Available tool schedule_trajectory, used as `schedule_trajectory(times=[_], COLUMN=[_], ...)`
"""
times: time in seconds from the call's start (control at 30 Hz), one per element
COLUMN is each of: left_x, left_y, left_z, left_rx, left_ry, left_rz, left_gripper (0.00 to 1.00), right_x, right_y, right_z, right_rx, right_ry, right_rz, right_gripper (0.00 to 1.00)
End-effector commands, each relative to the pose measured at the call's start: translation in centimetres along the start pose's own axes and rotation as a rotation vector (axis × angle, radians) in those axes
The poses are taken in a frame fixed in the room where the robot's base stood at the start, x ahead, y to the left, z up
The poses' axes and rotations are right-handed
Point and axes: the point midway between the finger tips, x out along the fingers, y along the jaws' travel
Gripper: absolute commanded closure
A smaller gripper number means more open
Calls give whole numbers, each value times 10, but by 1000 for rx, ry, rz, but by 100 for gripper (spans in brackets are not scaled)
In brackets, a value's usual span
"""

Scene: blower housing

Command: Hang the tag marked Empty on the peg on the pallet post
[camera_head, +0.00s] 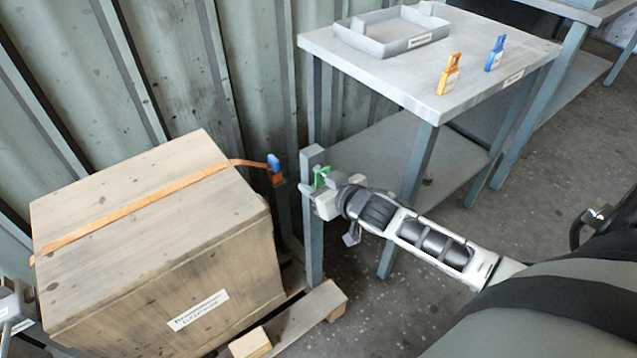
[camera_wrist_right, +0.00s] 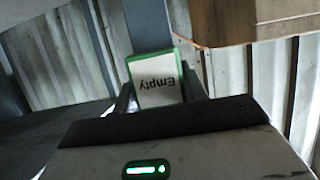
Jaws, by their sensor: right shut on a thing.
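The green-edged tag marked Empty (camera_wrist_right: 155,80) shows upside down in the right wrist view, held between the fingers of my right gripper (camera_wrist_right: 157,100). In the head view the green tag (camera_head: 321,176) is at the tip of my right gripper (camera_head: 316,190), right beside the grey pallet post (camera_head: 313,240). The post also stands behind the tag in the wrist view (camera_wrist_right: 148,25). The peg is hidden, and I cannot tell whether the tag touches it. Part of my left gripper (camera_head: 10,305) shows at the left edge; its fingers are not clear.
A strapped wooden crate (camera_head: 160,230) sits on the pallet (camera_head: 310,318) left of the post. Behind stands a grey table (camera_head: 400,80) with a tray (camera_head: 385,45), an orange tag (camera_head: 449,75) and a blue tag (camera_head: 494,54). Its legs and lower shelf are close to my right arm.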

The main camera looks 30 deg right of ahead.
Motion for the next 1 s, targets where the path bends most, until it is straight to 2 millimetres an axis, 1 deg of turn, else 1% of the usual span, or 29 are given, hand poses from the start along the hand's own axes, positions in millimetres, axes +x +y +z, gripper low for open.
schedule_trajectory(times=[0.2, 0.23, 0.3, 0.57, 0.67, 0.77, 0.87, 1.0], left_x=[0, 0, 0, 0, 0, -2, -4, -6], left_y=[0, 0, -1, -1, 0, 0, 1, 1], left_z=[0, 0, 0, -1, -2, -6, -9, -12], left_rx=[0, 0, 0, -1, -2, -4, -8, -12], left_ry=[1, 1, 2, 2, 3, 3, 0, -8], left_rz=[-1, -1, -1, -2, -3, -3, -3, -4], left_gripper=[100, 100, 100, 100, 100, 100, 100, 100], right_x=[0, 0, 0, 0, -5, -17, -38, -72], right_y=[0, 0, 0, 0, 0, 0, 0, 0], right_z=[0, 0, 0, 0, 0, 0, 0, 0], right_rx=[0, 0, 0, 0, 0, 1, 1, 2], right_ry=[0, 0, 0, 0, -1, -2, -4, -5], right_rz=[0, 0, 0, 0, 0, 0, -1, -1], right_gripper=[79, 49, 32, 32, 32, 32, 32, 32])
